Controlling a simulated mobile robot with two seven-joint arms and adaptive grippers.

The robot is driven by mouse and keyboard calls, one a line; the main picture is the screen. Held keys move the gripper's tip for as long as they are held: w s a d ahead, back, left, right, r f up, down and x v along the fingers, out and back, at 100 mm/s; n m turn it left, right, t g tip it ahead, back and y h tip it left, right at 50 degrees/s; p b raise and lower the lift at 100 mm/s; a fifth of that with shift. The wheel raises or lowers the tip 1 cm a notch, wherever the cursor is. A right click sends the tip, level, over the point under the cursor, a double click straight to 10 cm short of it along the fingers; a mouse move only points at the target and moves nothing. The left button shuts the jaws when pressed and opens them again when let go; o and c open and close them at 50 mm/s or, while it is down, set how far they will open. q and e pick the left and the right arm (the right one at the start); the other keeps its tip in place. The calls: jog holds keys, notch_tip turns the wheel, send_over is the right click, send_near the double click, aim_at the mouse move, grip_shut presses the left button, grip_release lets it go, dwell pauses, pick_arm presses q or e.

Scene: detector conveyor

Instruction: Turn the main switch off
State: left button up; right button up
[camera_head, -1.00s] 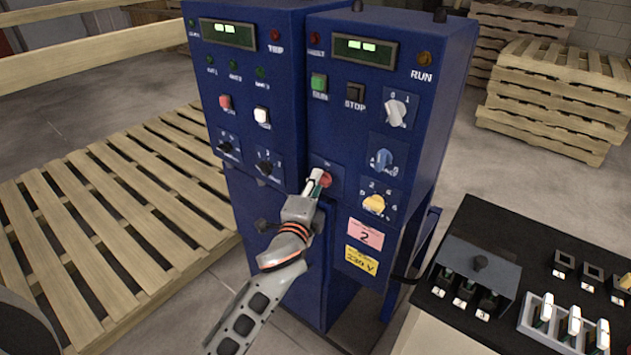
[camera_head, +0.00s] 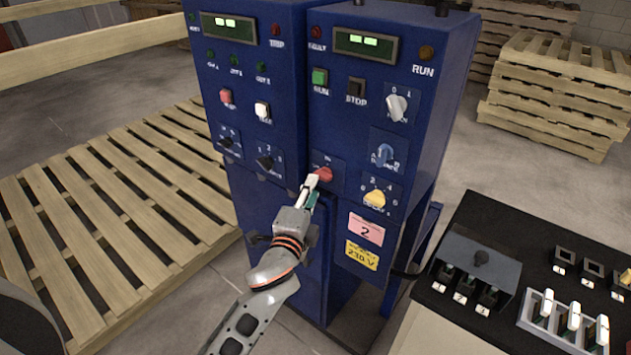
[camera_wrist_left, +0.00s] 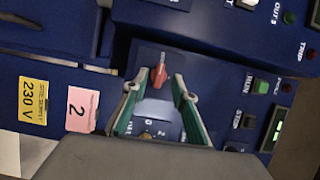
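The main switch is most likely the red rotary handle (camera_head: 324,174) on the right-hand blue cabinet (camera_head: 322,230), with a label above it too small to read surely. The handle lies roughly level across the panel. My left gripper (camera_head: 312,185) is just below and left of it, fingers pointing at it. In the left wrist view the red handle (camera_wrist_left: 158,77) shows between the two spread green-lined fingertips (camera_wrist_left: 163,84). The fingers are open; I cannot tell whether either touches the handle. My right gripper is out of view.
A wooden pallet (camera_head: 110,220) lies at left. Stacked pallets (camera_head: 555,90) stand behind.

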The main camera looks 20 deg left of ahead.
pick_arm(q)
jog(key=s, duration=0.7)
jog(key=shift+d, duration=0.2)
